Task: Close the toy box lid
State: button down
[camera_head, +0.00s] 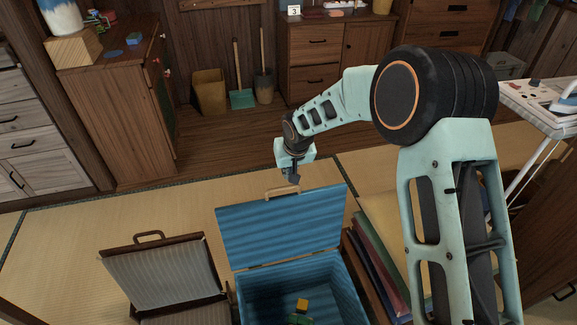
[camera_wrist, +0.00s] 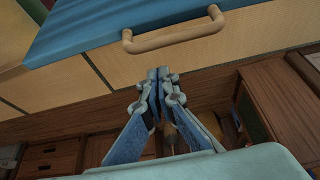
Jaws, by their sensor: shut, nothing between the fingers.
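The blue toy box (camera_head: 290,285) stands open on the tatami at the bottom middle of the head view. Its blue lid (camera_head: 283,225) is raised and leans back, with a wooden handle (camera_head: 282,193) on its upper edge. My gripper (camera_head: 292,178) is shut and empty, just above and behind the handle in the head view. In the wrist view my gripper (camera_wrist: 163,72) points toward the lid edge, with the wooden handle (camera_wrist: 175,32) ahead of its fingertips and apart from them. The lid's blue face (camera_wrist: 120,22) shows behind the handle. A yellow and green toy (camera_head: 301,309) lies inside the box.
An open suitcase (camera_head: 163,272) stands to the left of the box. Several coloured boards or folders (camera_head: 378,262) stand close on its right. An ironing board (camera_head: 540,105) is at the far right. Tatami behind the lid is clear.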

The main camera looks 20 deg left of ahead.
jog(key=shift+s+d, duration=0.8)
jog(key=shift+s, duration=0.15)
jog(key=shift+s+d, duration=0.1)
